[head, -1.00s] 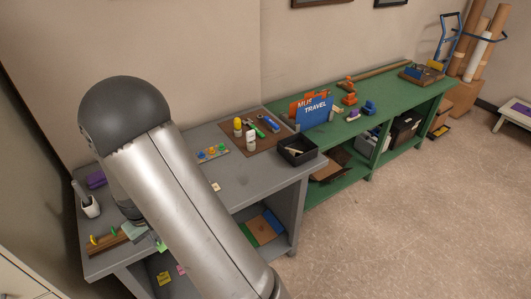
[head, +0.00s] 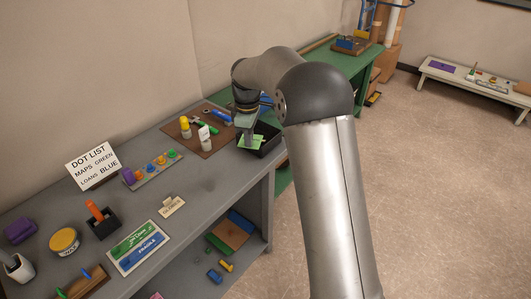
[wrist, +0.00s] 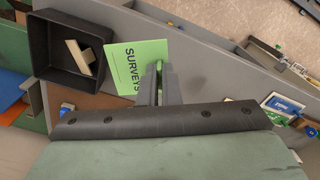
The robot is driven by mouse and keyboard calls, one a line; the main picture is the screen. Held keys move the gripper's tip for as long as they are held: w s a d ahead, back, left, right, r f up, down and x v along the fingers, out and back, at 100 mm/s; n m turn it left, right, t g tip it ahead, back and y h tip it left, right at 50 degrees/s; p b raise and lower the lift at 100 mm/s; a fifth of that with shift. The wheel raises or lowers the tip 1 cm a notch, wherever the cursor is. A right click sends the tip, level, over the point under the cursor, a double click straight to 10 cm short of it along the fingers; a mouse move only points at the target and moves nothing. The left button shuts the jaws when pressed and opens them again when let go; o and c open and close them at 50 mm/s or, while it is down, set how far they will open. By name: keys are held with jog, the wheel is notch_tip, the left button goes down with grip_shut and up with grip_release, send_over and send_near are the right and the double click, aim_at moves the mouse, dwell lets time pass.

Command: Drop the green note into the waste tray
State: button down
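My gripper (wrist: 160,84) is shut on the green note (wrist: 132,66), which reads "SURVEYS" and is held by one edge. The black waste tray (wrist: 42,40) lies just left of the note in the wrist view, with a cream piece inside it. The note's left edge is close to the tray's rim there. In the head view the note (head: 247,142) hangs under my gripper (head: 245,122), in front of the dark tray (head: 270,147) at the grey desk's far end. My arm hides part of the tray, and the height gap is unclear.
A brown mat (head: 200,143) with bottles and tools lies left of the tray. A row of coloured pegs (head: 152,168) and a "DOT LIST" sign (head: 93,164) stand farther left on the desk. A green bench (head: 345,62) adjoins beyond.

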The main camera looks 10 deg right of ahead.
aim_at(244, 143)
jog(key=r+n, duration=0.1)
jog(key=w+a+r+n+b, duration=0.1)
jog(key=n, duration=0.1)
jog(key=shift+w+a+r, duration=0.2)
jog(key=shift+w+r, duration=0.05)
jog(key=shift+w, duration=0.05)
jog(key=shift+w+r+n, duration=0.3)
jog(key=w+d+f+p, duration=0.2)
jog(key=w+f, duration=0.1)
jog(key=w+d+f+p, duration=0.2)
jog(key=w+f, duration=0.1)
jog(key=w, duration=0.1)
jog(key=w+d+f+p, duration=0.2)
jog(key=w+d+f, duration=0.1)
jog(key=w, duration=0.1)
jog(key=shift+w+f, duration=0.25)
jog(key=shift+f, duration=1.6)
